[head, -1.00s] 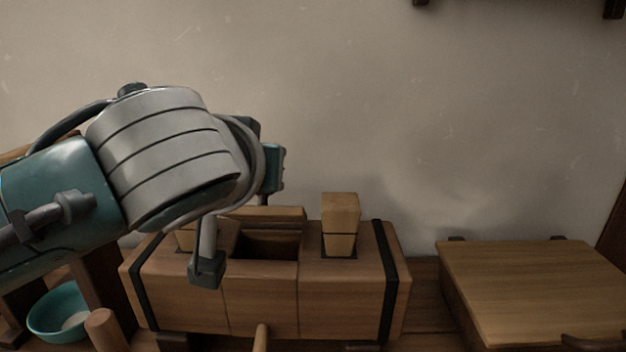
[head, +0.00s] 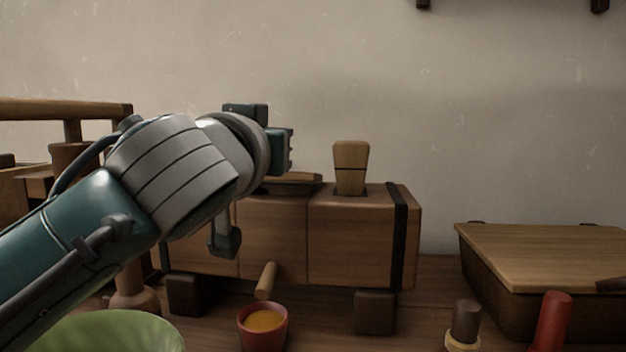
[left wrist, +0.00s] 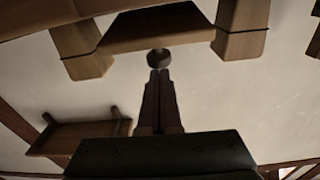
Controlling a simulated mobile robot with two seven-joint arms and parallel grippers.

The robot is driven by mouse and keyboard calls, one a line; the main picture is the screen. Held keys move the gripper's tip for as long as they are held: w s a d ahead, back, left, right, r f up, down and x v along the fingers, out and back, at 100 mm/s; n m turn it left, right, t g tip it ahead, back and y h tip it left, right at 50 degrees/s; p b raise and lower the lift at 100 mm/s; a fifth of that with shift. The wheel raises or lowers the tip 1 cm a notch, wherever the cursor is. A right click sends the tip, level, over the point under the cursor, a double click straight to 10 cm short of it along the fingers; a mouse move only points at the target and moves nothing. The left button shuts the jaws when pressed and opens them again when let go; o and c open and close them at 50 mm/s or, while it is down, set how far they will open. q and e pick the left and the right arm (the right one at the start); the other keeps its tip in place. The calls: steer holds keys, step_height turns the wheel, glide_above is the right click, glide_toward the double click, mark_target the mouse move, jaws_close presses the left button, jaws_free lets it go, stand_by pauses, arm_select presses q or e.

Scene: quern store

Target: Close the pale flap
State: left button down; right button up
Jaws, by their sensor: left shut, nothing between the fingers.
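The wooden block (head: 345,240) stands on the counter, with a tan peg (head: 351,165) upright in its top. A tan flap (head: 290,179) shows at its top behind my left arm, seen almost edge-on. How far it is raised is hard to tell. In the left wrist view the flap (left wrist: 115,38) juts from the block between two pegs, with a dark round knob (left wrist: 157,58) at its edge. My left gripper (left wrist: 158,78) is shut and empty, its tips close to the knob; contact cannot be told. In the head view its fingers are hidden. My right gripper is out of view.
A chest with a pale lid (head: 545,245) stands at the right, its lid down. A red cup (head: 262,328) with yellow contents, a green bowl (head: 105,335) and a red-handled thing (head: 552,322) stand in front.

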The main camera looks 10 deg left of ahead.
arm_select(q)
steer(key=shift+s+f+b, duration=0.1)
steer(key=shift+f+b, duration=0.3)
steer(key=shift+b, duration=0.05)
steer(key=shift+s+f+b, duration=0.45)
steer(key=shift+s+f, duration=0.15)
steer(key=shift+f, duration=0.35)
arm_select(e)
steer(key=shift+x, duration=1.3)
arm_select(q)
steer(key=shift+f, duration=0.2)
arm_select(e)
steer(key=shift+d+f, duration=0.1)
arm_select(q)
steer(key=shift+r, duration=0.1)
